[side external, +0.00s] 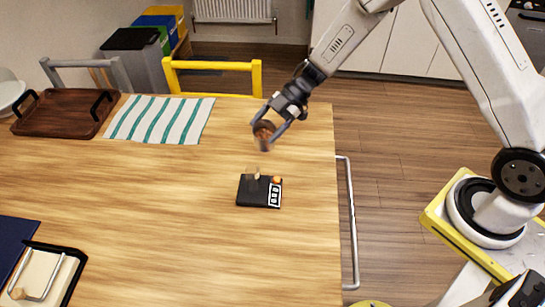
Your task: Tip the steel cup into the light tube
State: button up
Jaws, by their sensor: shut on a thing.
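My gripper (266,131) is shut on the steel cup (263,134), which looks small and brownish with its mouth tilted toward the camera. The gripper reaches in from the upper right and holds the cup above the table. The light tube (256,174) is a small pale upright piece on a black device (251,193) with a white panel of dark marks. The tube is below the cup in the picture, with a clear gap between them. What is inside the cup or tube is too small to tell.
An orange knob-like piece (277,180) sits on the device's right corner. The wooden table (150,205) is bare around it. A striped cloth (160,119) and brown tray (66,113) lie back left. A metal rail (350,225) runs along the right edge.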

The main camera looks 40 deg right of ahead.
aim_at(256, 140)
jog(key=shift+w+a+r+n, duration=0.25)
jog(key=shift+w+a, duration=0.2)
jog(key=shift+a, duration=0.25)
jog(key=shift+w+a+r+n, duration=0.1)
jog(key=shift+w+a+n, duration=0.25)
jog(key=shift+a, duration=0.35)
jog(key=shift+f, duration=0.15)
jog(key=shift+s+a+f+n+t+h, duration=0.15)
jog(key=shift+f+h, duration=0.3)
jog(key=shift+f, duration=0.5)
jog(key=shift+w+d+f+n+t+h, duration=0.2)
jog(key=shift+f+h, duration=0.25)
jog(key=shift+f, duration=0.45)
jog(key=shift+f, duration=0.1)
jog(key=shift+s+a+f+t, duration=0.2)
jog(key=shift+f+t, duration=0.05)
jog(key=shift+f, duration=0.1)
jog(key=shift+h, duration=0.3)
jog(key=shift+f+n, duration=0.1)
jog(key=shift+n, duration=0.15)
